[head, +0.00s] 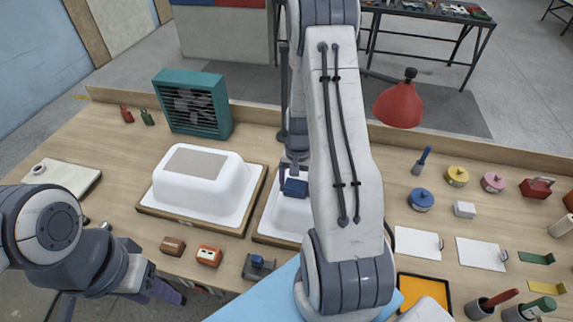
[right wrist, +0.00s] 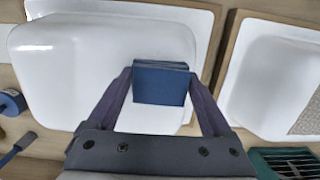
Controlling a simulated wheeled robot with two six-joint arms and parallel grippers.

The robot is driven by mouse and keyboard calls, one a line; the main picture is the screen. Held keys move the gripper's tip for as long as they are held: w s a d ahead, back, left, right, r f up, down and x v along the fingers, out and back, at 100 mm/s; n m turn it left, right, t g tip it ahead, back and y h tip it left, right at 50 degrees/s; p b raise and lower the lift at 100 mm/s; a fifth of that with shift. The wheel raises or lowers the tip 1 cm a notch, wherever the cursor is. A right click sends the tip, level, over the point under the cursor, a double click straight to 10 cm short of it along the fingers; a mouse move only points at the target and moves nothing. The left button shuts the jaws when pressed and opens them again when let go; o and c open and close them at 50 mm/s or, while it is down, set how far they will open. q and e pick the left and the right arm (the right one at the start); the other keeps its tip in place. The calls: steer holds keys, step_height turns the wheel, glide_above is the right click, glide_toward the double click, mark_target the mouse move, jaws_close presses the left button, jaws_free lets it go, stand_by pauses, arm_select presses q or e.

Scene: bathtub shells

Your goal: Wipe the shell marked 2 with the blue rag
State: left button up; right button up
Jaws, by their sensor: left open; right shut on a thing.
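Two white bathtub shells on wooden-edged boards lie on the bench. The left shell (head: 228,190) has a grey rough patch on top. The middle shell (head: 284,216) is largely hidden behind my right arm; it fills the left of the right wrist view (right wrist: 95,60) and looks glossy white. I cannot read a number on either. My right gripper (head: 293,178) is shut on the blue rag (right wrist: 160,84), a folded dark blue block, over the middle shell. I cannot tell if the rag touches the shell. My left gripper (head: 170,291) is open and empty at the front left edge.
A teal fan box (head: 193,104) stands behind the left shell. A red lamp (head: 400,103) is at the back. Small blocks (head: 209,255) lie along the front edge. Jars (head: 421,199), white cards (head: 418,243) and an orange-bottomed tray (head: 424,280) crowd the right side.

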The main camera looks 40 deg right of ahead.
mark_target(291, 185)
steer(key=shift+w+a+f, duration=0.1)
steer(key=shift+w+a, duration=0.05)
steer(key=shift+a, duration=0.1)
steer(key=shift+w+a, duration=0.3)
steer(key=shift+w, duration=0.1)
step_height(291, 185, up, 3)
steer(key=shift+d+r+p, duration=0.1)
steer(key=shift+p, duration=0.9)
steer(key=shift+s+r+p, duration=0.1)
steer(key=shift+r+p, duration=0.2)
steer(key=shift+r, duration=0.05)
steer(key=shift+w+r+p, duration=0.2)
steer(key=shift+r+p, duration=0.1)
steer(key=shift+p, duration=0.05)
step_height(291, 185, up, 4)
steer(key=p, duration=0.3)
steer(key=shift+s, duration=0.1)
arm_select(q)
step_height(291, 185, up, 6)
steer(key=shift+w+d+r, duration=0.2)
steer(key=shift+w, duration=0.25)
arm_select(e)
steer(key=shift+f, duration=0.1)
